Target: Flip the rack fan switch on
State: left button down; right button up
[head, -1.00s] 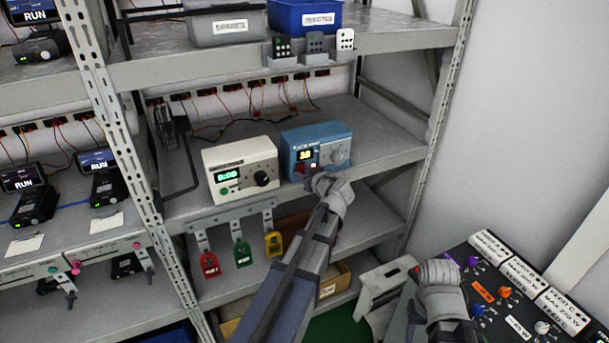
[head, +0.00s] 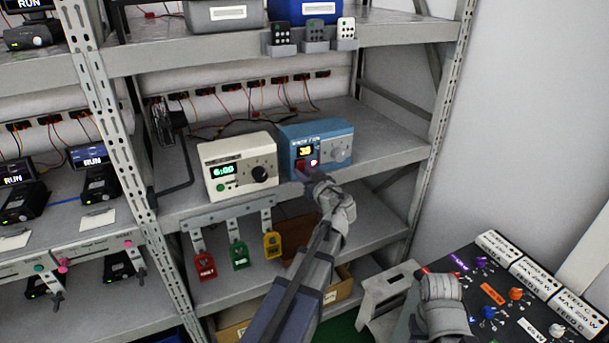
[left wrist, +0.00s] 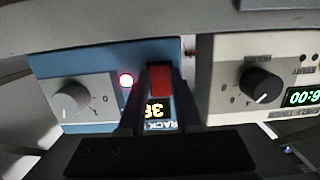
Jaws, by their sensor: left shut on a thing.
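The blue rack fan box (head: 338,134) stands on the middle shelf, right of a cream box. It has a lit yellow display, a grey knob, a glowing red lamp (head: 314,162) and a red switch (head: 300,166). In the left wrist view, which is upside down, the red switch (left wrist: 160,80) sits between my left fingers, and the red lamp (left wrist: 126,80) is lit beside it. My left gripper (head: 307,177) is at the lower front of the blue box, shut on the red switch. My right gripper (head: 432,275) is at lower right, its fingers unclear.
The cream box (head: 238,150) with a green display and black knob is close on the left. Red, green and yellow tags (head: 239,255) hang below the shelf edge. A dark panel (head: 520,290) with several knobs stands at lower right. A rack post (head: 105,110) rises at left.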

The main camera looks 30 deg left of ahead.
pick_arm(q)
jog(key=c, duration=0.6)
grip_release()
jog(key=p+v, duration=0.1)
jog(key=v, duration=0.6)
jog(key=shift+s+d, duration=0.3)
jog(key=s+d+f+m+g+h, duration=0.65)
jog(key=s+d+f, duration=0.45)
jog(key=d+f, duration=0.25)
jog(key=s+d+f+m+g+h, duration=0.4)
jog(key=s+d+m, duration=0.3)
jog(key=s+d, duration=0.4)
jog(key=shift+s+d+f+m+h, duration=0.2)
jog(key=shift+d+f+m+h, duration=0.15)
jog(key=shift+d+f+h, duration=0.45)
